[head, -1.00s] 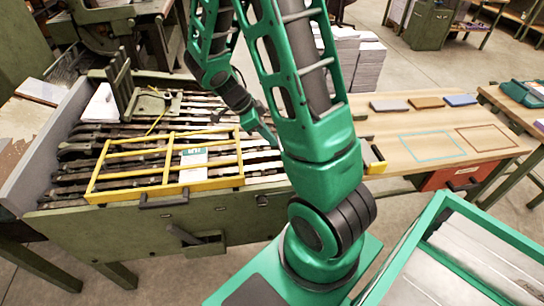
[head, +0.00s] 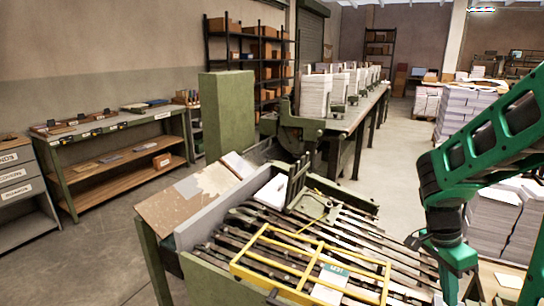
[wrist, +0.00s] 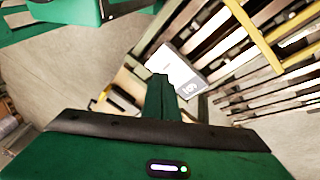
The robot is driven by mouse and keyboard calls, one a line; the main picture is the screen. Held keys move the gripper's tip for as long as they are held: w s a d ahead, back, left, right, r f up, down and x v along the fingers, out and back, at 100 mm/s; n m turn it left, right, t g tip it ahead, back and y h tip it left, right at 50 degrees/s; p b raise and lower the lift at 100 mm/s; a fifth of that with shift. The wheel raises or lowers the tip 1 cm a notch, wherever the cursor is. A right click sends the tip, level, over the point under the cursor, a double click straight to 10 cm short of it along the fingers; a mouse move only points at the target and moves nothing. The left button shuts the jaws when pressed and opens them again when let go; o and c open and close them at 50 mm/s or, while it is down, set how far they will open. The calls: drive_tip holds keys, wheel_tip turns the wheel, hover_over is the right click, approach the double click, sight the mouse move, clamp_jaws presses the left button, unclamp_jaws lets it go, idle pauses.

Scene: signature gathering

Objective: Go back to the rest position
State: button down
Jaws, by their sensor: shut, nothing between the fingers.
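My gripper (wrist: 160,82) shows in the wrist view as dark green fingers close together, with nothing held between them. In that view it hangs over the edge of the slatted machine bed, with a white labelled block (wrist: 178,66) just beyond the fingertips; I see no contact. In the head view my green arm enters from the right edge and bends down beside the right end of the slatted bed (head: 222,258). The fingertips are hard to make out there.
A yellow frame (head: 262,276) lies over the slats, with a white labelled card (head: 330,280) inside it. A long table (head: 350,118) with paper stacks stands behind. A workbench (head: 120,128) stands along the left wall. Paper stacks (head: 465,112) stand at right. Floor is open at left.

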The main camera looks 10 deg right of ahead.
drive_tip(key=s+a+r+n+t+y, duration=0.2)
drive_tip(key=s+a+r+n, duration=0.3)
drive_tip(key=s+n, duration=0.6)
drive_tip(key=shift+s+r+n+y, duration=0.2)
drive_tip(key=shift+r+n+y, duration=0.25)
drive_tip(key=shift+r, duration=0.8)
